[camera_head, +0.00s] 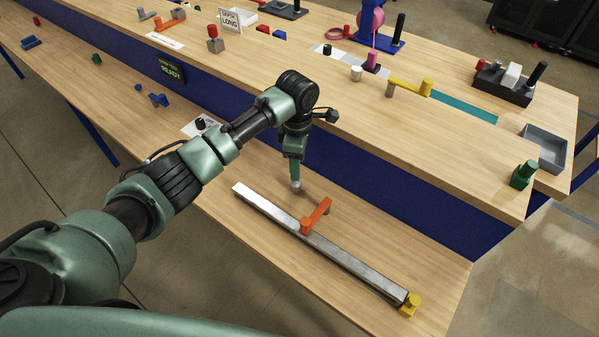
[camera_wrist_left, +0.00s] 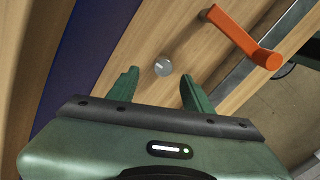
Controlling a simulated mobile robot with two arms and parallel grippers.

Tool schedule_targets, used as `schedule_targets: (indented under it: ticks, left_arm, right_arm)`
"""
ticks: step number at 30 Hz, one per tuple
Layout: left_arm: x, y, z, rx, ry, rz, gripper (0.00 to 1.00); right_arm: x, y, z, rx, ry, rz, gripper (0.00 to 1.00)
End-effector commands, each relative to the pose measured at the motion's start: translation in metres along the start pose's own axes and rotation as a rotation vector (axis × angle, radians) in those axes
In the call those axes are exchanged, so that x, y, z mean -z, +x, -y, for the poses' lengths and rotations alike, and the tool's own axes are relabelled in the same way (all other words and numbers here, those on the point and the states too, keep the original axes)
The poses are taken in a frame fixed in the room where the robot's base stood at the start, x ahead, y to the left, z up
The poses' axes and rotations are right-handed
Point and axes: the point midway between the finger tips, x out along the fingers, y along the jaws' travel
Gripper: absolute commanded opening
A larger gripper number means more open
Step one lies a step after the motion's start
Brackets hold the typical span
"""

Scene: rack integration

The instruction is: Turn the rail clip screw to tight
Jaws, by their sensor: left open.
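A long silver rail (camera_head: 330,250) lies on the lower bench. An orange lever-like piece (camera_head: 316,215) reaches across to the rail's middle; in the wrist view it (camera_wrist_left: 240,38) is at upper right. A small grey round knob (camera_head: 296,187), perhaps the screw, stands on the wood beside the rail; its top bears a pale mark in the wrist view (camera_wrist_left: 163,67). A yellow piece (camera_head: 411,304) is at the rail's near end. My left gripper (camera_head: 294,178) points down just above the knob. Its fingers (camera_wrist_left: 160,88) are apart, with nothing between their tips. My right gripper is out of view.
A raised wooden shelf with a blue front (camera_head: 345,165) runs behind the rail. It carries a grey tray (camera_head: 544,148), a yellow handle (camera_head: 410,86) and a green block (camera_head: 523,175). The bench right of the rail is clear.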

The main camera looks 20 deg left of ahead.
Motion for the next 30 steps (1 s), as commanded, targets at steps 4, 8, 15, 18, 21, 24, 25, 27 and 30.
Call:
schedule_targets:
  ticks: [4,8,15,18,21,24,25,27,30]
  left_arm:
    - [0.002,0.024,0.001,0.004,-0.002,-0.003,0.5]
    - [0.002,0.045,0.001,0.003,0.0,-0.003,0.5]
    - [0.002,0.069,0.001,0.001,-0.001,-0.001,0.5]
    - [0.001,0.072,0.0,0.0,0.0,0.0,0.5]
    - [0.001,0.072,0.0,0.0,0.0,0.0,0.5]
    - [0.002,0.072,0.0,0.0,0.0,-0.001,0.5]
    - [0.002,0.072,0.0,0.0,0.0,-0.001,0.42]
    - [0.002,0.072,0.0,0.0,0.0,-0.001,0.22]
    - [0.002,0.072,0.0,0.0,0.0,-0.001,0.0]
  right_arm:
    - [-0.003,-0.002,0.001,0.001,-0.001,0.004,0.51]
    - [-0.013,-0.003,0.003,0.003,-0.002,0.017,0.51]
    - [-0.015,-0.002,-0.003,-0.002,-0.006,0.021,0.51]
    - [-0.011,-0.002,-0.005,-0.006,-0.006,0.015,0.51]
    - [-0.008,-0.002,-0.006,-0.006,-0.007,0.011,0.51]
    - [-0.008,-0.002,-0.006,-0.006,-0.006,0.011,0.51]
    - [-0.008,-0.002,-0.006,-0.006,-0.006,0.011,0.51]
    - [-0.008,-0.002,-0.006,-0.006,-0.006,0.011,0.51]
    - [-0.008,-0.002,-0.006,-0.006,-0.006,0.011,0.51]
